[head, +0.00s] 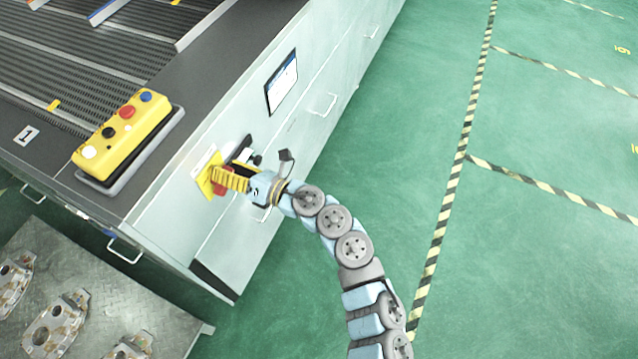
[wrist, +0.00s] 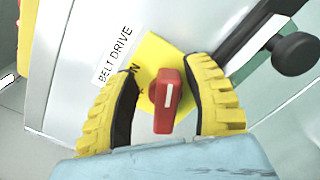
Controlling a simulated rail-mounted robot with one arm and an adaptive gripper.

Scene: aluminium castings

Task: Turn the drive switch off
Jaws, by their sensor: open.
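The drive switch is a red rotary handle (wrist: 167,100) with a white line, on a yellow plate (wrist: 155,55) beside a "BELT DRIVE" label (wrist: 114,55). Part of the word "ON" shows by the plate's left side; the rest of its markings are hidden. The handle's white line points nearly straight up in the wrist view. My gripper (wrist: 165,105) is open, with one yellow finger on each side of the red handle, and gaps show between handle and fingers. In the head view my gripper (head: 222,181) is at the yellow plate (head: 207,180) on the cabinet's side and hides most of the handle.
A black knob (wrist: 295,54) sticks out close to the right finger. A yellow button box (head: 122,136) stands on the cabinet top. A screen (head: 281,82) and door handles are on the cabinet side. Castings (head: 55,328) lie on a metal surface at lower left. Green floor at right is clear.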

